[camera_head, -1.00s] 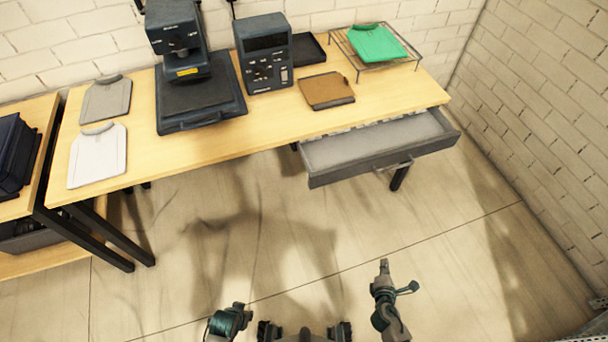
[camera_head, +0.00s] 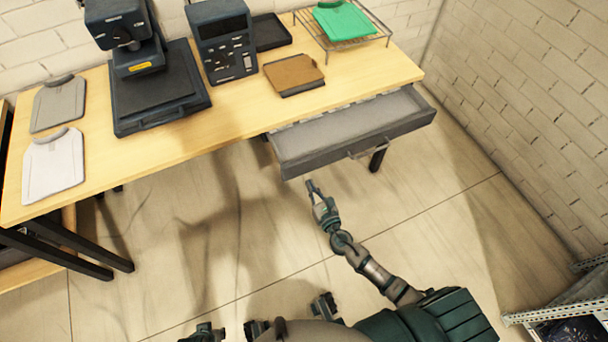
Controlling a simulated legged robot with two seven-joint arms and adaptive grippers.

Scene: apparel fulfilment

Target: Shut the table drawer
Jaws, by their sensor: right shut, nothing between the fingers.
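The grey table drawer (camera_head: 345,151) is pulled out from under the front right of the wooden table (camera_head: 232,122), and its inside looks empty. My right gripper (camera_head: 312,188) is shut and empty. It appears just in front of the drawer's lower left part in the picture, left of the handle; whether it touches the drawer I cannot tell. My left gripper (camera_head: 204,333) is at the bottom edge, partly cut off, and its fingers cannot be made out.
On the table are a heat press (camera_head: 155,90), a control box (camera_head: 222,40), a brown folded garment (camera_head: 293,74), a rack (camera_head: 343,42) with a green garment, and grey and white garments at left. A metal shelf (camera_head: 560,312) stands lower right. The floor before the drawer is clear.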

